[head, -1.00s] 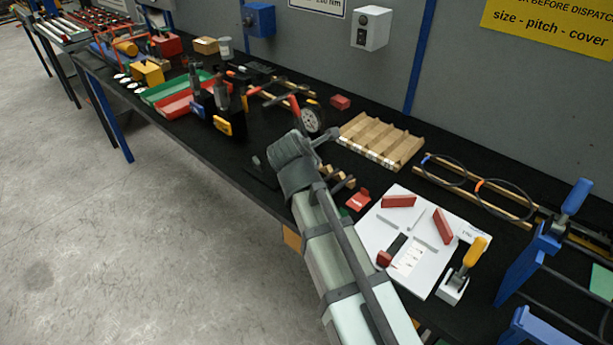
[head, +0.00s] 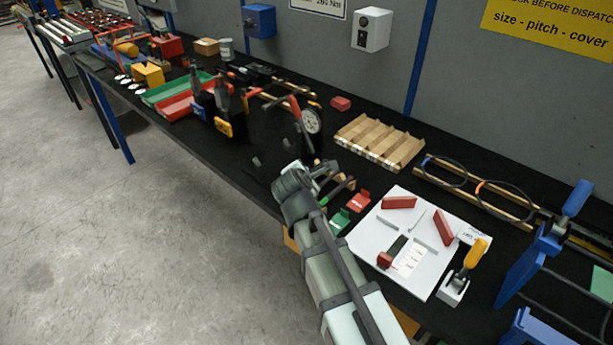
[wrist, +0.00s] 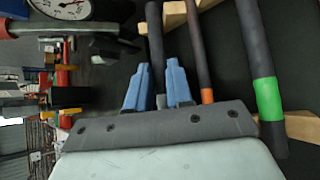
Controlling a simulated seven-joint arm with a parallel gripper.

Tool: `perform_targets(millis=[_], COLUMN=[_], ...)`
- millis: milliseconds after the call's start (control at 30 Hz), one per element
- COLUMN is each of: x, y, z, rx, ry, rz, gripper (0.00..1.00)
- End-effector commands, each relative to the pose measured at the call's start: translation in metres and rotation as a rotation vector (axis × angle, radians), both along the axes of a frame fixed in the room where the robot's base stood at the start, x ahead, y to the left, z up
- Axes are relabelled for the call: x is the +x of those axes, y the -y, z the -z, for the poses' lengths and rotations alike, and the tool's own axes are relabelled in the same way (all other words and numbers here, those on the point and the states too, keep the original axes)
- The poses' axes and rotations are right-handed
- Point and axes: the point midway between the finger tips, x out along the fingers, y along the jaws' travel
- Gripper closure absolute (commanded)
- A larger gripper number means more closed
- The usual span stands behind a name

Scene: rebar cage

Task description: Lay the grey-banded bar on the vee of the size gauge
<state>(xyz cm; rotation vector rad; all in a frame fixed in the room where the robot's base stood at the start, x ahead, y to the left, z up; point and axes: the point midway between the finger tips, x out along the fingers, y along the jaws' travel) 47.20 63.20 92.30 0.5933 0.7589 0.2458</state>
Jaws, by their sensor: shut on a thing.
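My gripper (wrist: 158,88) is shut on a dark bar (wrist: 154,35), which stands between its two blue fingers in the wrist view. A small grey patch, likely its grey band (wrist: 161,102), shows between the fingers. I cannot tell whether this bar touches the wooden rack (wrist: 175,16) beside it. In the head view my gripper (head: 322,172) is near the bench's front edge, beside the rack; the held bar is hard to make out there. The size gauge, with its round white dial (head: 312,121), stands just beyond my gripper. Its dial (wrist: 62,7) also shows at the wrist view's top left. Its vee is not clear.
An orange-banded bar (wrist: 198,50) and a green-banded bar (wrist: 266,90) lie just right of the held bar. Red (head: 358,201) and green (head: 340,221) blocks and a white board (head: 373,232) lie to the right. A slotted wooden tray (head: 380,142) lies behind.

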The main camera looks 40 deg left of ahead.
Motion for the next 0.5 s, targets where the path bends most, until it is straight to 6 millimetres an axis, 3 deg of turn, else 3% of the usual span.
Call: perform_targets(millis=[300,333,500], x=[0.0001,0.0000,0.0000], y=[-0.0001,0.0001,-0.0001], z=[0.0023,0.0027,0.0024], rx=[0.000,0.000,0.000], ry=[0.002,0.000,0.000], rz=[-0.001,0.000,0.000], gripper=[1.00,0.78,0.61])
